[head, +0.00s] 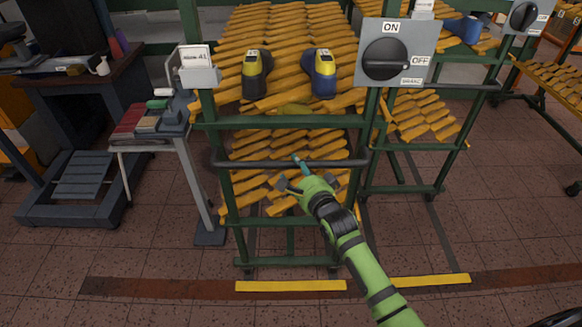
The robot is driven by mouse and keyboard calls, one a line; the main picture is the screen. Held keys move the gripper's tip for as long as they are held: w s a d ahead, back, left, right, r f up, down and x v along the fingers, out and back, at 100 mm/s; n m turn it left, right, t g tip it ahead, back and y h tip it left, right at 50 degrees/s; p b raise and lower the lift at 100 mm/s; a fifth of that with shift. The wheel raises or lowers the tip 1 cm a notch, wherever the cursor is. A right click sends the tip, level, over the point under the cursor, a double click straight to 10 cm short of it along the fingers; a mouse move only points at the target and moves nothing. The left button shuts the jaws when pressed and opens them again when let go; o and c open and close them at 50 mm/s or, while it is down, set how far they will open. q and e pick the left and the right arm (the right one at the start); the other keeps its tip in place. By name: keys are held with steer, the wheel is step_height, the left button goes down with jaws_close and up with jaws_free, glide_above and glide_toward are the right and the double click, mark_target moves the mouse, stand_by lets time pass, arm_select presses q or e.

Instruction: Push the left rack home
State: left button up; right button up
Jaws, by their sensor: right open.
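My right gripper (288,174), on a green arm from the lower right, is open at the bar's middle, in front of the lower lasts. I cannot tell whether it touches the bar. My left gripper is not in view.
A rotary switch panel (421,45) marked ON and OFF hangs at the left rack's upper right. A small side table (150,141) and a grey platform (65,215) stand at left. Another yellow stripe (430,281) lies right. The tiled floor in front is clear.

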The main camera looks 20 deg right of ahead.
mark_target(292, 166)
steer(key=shift+x, duration=1.55)
jaws_close()
